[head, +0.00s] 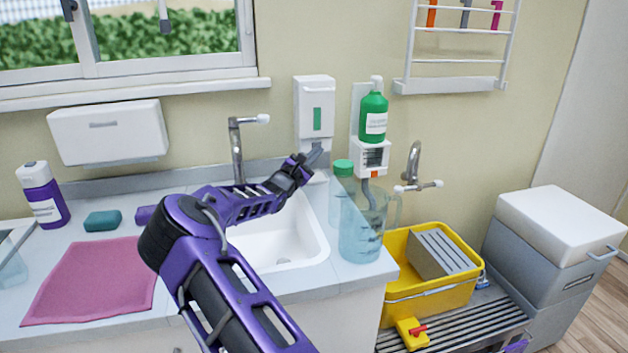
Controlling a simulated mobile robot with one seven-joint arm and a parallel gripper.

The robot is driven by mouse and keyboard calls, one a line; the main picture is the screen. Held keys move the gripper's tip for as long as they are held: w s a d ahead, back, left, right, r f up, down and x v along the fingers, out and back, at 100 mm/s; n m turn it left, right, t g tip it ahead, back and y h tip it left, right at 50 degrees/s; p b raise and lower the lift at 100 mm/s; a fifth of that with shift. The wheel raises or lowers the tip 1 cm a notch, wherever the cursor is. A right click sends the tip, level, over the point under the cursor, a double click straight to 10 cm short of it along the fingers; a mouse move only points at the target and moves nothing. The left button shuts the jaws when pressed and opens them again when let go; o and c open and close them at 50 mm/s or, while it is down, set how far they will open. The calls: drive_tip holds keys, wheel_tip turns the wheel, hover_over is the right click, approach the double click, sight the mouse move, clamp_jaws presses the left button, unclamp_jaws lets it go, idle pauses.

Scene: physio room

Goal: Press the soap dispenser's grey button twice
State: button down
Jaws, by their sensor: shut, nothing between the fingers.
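The soap dispenser (315,92) is a white wall unit with a green window, above the right back corner of the sink. My gripper (316,156) is shut and empty, with its fingertips at the dispenser's lower end. Whether the fingertips touch the dispenser is also unclear.
Right of the dispenser are a green-capped bottle (343,168), a clear jug (362,230) and a green bottle (373,115) on a wall unit. A yellow tub (430,298) stands further right.

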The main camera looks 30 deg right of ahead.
drive_tip(key=shift+s, duration=0.1)
idle(0.6)
drive_tip(key=shift+s+a, duration=0.1)
drive_tip(key=shift+s, duration=0.25)
